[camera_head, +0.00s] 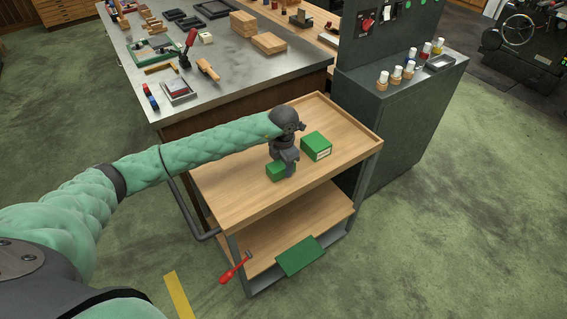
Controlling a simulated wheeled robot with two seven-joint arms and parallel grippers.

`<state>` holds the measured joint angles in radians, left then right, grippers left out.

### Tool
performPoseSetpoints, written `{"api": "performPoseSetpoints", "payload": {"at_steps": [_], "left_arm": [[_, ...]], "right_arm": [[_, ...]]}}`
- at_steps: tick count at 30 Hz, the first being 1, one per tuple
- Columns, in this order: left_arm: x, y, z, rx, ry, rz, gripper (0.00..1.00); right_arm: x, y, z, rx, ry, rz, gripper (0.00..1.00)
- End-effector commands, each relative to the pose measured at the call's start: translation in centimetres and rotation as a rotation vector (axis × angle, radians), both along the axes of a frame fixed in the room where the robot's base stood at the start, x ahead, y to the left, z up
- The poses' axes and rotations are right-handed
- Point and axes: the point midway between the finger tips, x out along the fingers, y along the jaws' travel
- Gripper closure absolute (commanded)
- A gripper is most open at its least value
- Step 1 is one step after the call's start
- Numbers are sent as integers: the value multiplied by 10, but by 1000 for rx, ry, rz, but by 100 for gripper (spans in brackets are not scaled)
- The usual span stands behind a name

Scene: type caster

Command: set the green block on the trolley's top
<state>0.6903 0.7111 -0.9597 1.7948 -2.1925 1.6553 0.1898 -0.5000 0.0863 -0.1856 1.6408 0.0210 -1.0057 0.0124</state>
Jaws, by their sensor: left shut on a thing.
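The trolley (236,200) has a wooden top with a raised rim. My left gripper (283,163) points down over the trolley's top and is shut on a green block (280,172). The gripper hides part of the block. The block is at or just above the top's surface; I cannot tell whether it touches. A second green block, a box with a pale label (316,146), sits on the top just right of the gripper. My right gripper is not in view.
A metal-topped workbench (225,85) with tools and wooden blocks stands behind. A dark cabinet (400,125) with small bottles stands to the right. The trolley top's near left is clear.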

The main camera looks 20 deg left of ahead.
Motion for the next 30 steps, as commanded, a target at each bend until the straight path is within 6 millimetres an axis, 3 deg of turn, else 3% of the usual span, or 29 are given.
{"api": "performPoseSetpoints", "payload": {"at_steps": [19, 20, 23, 30], "left_arm": [[0, 0, -6, 0, 0, 0, 81], [0, 0, -6, 0, 0, 0, 53], [0, 0, -5, 0, 0, 0, 33], [0, 0, -5, 0, 0, 0, 33]], "right_arm": [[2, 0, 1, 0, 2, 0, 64], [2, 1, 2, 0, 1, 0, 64], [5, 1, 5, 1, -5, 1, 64], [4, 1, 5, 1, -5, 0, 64]]}}
